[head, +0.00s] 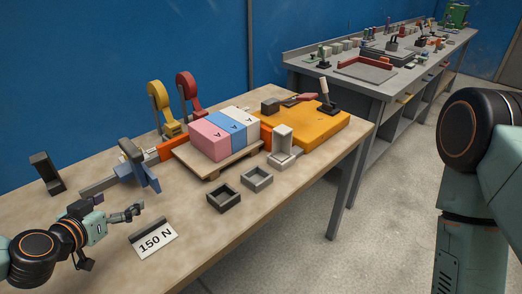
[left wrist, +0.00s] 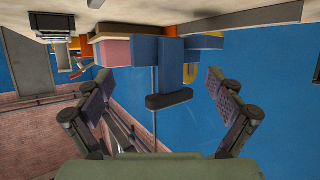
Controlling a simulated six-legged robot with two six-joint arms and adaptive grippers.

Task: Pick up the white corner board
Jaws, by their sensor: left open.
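A pale, L-shaped upright piece (head: 283,143), which looks like the white corner board, stands on the wooden table beside the pallet's right end. I cannot pick it out surely in the left wrist view. My left gripper (head: 128,213) is low over the table's left part, well to the left of that piece. In the left wrist view my left gripper (left wrist: 158,80) has its fingers spread wide with nothing between them. My right gripper is out of the picture; only my right arm shows at the right edge.
A blue clamp (head: 140,168) stands between my left gripper and the pallet (head: 215,168) with pink, blue and white blocks. Two grey trays (head: 224,198) (head: 257,179) and a "150 N" sign (head: 155,240) lie in front. An orange slab (head: 315,128) is behind right.

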